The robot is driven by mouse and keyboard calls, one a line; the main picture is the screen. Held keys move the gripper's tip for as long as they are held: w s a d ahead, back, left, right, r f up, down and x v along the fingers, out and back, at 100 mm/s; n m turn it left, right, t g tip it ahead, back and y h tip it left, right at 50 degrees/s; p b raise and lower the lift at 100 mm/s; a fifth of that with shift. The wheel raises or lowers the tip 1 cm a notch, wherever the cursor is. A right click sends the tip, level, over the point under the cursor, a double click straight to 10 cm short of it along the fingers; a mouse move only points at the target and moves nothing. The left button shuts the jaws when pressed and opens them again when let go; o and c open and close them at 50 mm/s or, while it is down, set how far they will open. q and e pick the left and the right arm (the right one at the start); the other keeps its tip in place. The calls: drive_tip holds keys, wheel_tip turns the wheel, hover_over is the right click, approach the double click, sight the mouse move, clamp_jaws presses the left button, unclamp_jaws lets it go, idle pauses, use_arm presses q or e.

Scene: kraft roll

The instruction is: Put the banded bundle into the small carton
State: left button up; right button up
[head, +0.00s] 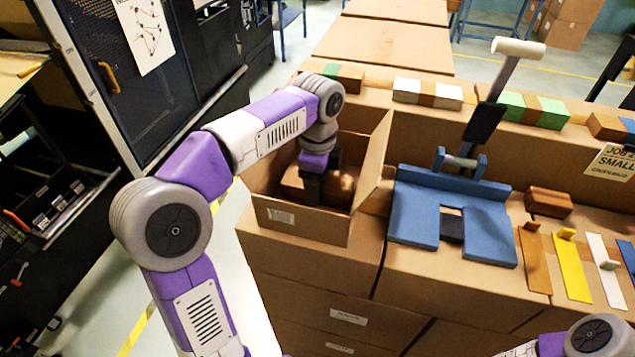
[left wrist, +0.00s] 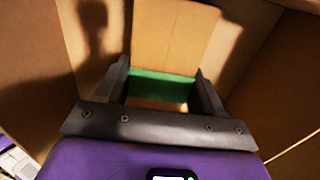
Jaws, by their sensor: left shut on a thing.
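The small carton (head: 302,228) stands open at the front left of the stacked boxes, its right flap (head: 374,160) raised. My left gripper (head: 322,188) reaches down inside it, and the carton walls surround it in the left wrist view. There my left gripper (left wrist: 165,92) is shut on the banded bundle (left wrist: 162,88), which shows a green face and a tan kraft part between the fingers. In the head view the arm and carton mostly hide the bundle. I cannot tell whether it touches the carton floor. Only a piece of my right arm shows at the lower right; its gripper is out of view.
A blue fixture (head: 455,205) with a lever (head: 500,90) stands right of the carton. Banded stacks in green (head: 533,108) and white (head: 427,92) sit on the raised ledge behind. A brown block (head: 548,203) and coloured strips (head: 570,265) lie at the right.

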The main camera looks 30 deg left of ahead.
use_arm(q)
drive_tip(key=o, duration=1.1)
drive_tip(key=shift+f, duration=0.1)
drive_tip(key=shift+o, duration=0.2)
wheel_tip(320, 180, up, 12)
drive_tip(key=p, duration=0.4)
